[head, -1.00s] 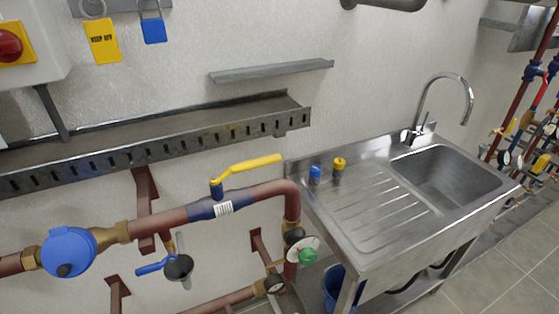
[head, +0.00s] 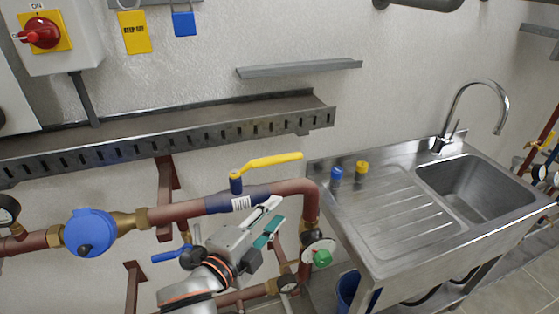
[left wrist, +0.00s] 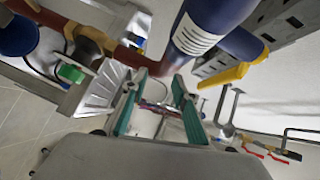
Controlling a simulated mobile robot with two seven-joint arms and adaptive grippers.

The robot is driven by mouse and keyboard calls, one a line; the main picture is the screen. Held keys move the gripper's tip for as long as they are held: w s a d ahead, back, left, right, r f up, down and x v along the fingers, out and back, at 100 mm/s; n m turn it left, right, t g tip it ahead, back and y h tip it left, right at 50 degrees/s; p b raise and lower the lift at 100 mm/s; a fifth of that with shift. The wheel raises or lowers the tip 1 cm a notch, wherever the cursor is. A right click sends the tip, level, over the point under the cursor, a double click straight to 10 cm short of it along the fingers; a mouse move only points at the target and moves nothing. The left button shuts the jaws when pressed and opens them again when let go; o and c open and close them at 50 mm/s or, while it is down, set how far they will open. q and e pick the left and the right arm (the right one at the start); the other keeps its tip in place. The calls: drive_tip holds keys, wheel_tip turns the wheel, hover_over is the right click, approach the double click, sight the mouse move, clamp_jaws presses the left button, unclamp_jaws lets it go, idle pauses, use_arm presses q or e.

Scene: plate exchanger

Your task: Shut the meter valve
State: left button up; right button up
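The valve with a yellow lever (head: 270,161) sits on the red-brown pipe, right of the round blue meter (head: 90,232). Its lever lies roughly along the pipe, pointing right and slightly up. The valve's blue body with a white label (head: 241,203) is partly behind my gripper. My left gripper (head: 276,213) is just below and in front of the pipe, its fingers apart and empty. In the left wrist view its teal fingers (left wrist: 157,80) are spread, and the yellow lever (left wrist: 232,75) shows to their right, untouched. My right gripper is not in view.
A slotted metal tray (head: 230,131) runs along the wall above the pipe. A steel sink (head: 390,215) stands at the right. A smaller blue-lever valve (head: 172,255) is below the pipe, partly behind my arm. A green-knobbed fitting (head: 322,258) is close right of the gripper.

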use_arm(q)
drive_tip(key=m+t, duration=0.2)
approach(275, 164)
drive_tip(key=x, duration=0.4)
drive_tip(key=shift+w+d+r, duration=0.1)
drive_tip(key=shift+w+r, duration=0.05)
drive_tip(key=shift+w, duration=0.05)
drive_tip(key=x, duration=0.7)
drive_tip(key=shift+w+d+p, duration=0.1)
drive_tip(key=shift+w+p, duration=0.1)
drive_tip(key=shift+p, duration=0.1)
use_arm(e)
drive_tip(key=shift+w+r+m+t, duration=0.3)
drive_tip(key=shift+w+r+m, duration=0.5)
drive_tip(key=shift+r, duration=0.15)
use_arm(q)
drive_tip(key=shift+c, duration=0.3)
clamp_jaws()
